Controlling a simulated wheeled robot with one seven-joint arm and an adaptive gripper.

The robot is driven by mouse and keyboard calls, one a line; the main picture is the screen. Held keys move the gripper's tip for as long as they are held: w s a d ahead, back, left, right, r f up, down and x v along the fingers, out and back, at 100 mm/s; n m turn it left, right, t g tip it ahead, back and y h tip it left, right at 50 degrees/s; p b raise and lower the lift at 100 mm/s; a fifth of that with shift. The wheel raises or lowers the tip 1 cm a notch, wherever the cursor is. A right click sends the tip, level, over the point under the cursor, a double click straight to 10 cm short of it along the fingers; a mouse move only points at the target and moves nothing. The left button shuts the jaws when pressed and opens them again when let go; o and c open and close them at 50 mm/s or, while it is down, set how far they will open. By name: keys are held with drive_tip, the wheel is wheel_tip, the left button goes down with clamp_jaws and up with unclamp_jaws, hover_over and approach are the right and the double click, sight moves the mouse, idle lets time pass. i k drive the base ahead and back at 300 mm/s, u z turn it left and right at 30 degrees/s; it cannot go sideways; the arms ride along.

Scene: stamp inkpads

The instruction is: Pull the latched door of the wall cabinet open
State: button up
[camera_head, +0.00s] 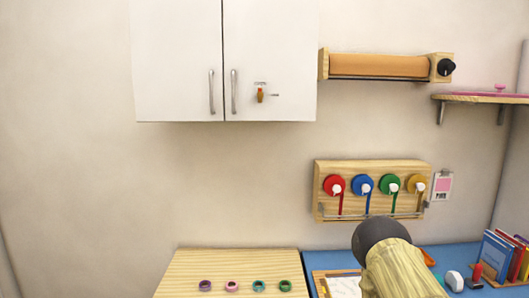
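The white wall cabinet hangs at the upper left, with a left door (177,55) and a right door (285,45). Both doors look closed, with a thin dark seam between them. Each has a vertical metal handle near the seam, a left handle (211,92) and a right handle (234,92). A small latch (261,94) with an orange-brown part and metal pieces sits on the right door, right of its handle. Part of my arm shows at the lower right, below the cabinet and well apart from it. My gripper's fingers cannot be made out.
A wooden ribbon rack (323,172) and a paper roll holder (380,66) are on the wall right of the cabinet. A pink-topped shelf (485,98) is further right. The wall below the cabinet is clear.

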sight(272, 45)
drive_tip(key=k, duration=0.5)
drive_tip(key=u, duration=2.1)
drive_tip(key=i, duration=1.45)
drive_tip(key=z, duration=2.15)
